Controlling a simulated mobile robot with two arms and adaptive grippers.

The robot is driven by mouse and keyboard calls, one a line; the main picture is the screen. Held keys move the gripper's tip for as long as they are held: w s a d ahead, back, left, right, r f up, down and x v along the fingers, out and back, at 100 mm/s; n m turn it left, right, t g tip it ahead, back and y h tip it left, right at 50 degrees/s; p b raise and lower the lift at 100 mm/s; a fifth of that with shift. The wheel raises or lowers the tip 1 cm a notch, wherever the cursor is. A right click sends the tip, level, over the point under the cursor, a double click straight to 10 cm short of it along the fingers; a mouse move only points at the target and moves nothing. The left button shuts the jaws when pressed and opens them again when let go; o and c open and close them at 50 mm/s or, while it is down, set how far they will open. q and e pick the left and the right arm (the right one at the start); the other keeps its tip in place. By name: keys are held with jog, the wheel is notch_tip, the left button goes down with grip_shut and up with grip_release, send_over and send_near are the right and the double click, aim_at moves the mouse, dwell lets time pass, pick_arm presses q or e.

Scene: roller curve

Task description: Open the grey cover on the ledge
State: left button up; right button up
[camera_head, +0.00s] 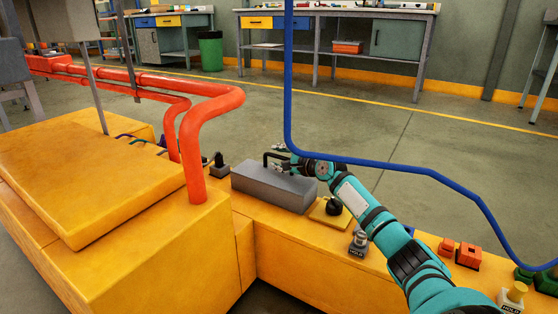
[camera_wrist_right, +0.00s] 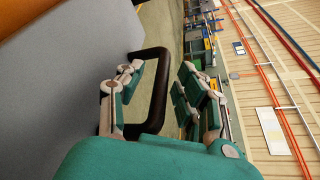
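The grey cover (camera_head: 268,183) is a closed box shape on the yellow ledge (camera_head: 290,246). Its black handle (camera_head: 266,157) stands up from the top. The handle also shows in the right wrist view (camera_wrist_right: 159,93), joined to the grey cover surface (camera_wrist_right: 62,80) at left. My right gripper (camera_head: 281,156) is at the handle. In the right wrist view the gripper (camera_wrist_right: 162,82) has its fingers apart, one inside the handle loop and one outside, with a gap between the bar and the outer finger. My left gripper is not in view.
A black joystick (camera_head: 219,165) and red pipes (camera_head: 197,130) are at left.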

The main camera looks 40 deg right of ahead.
grip_shut()
dwell(0.4)
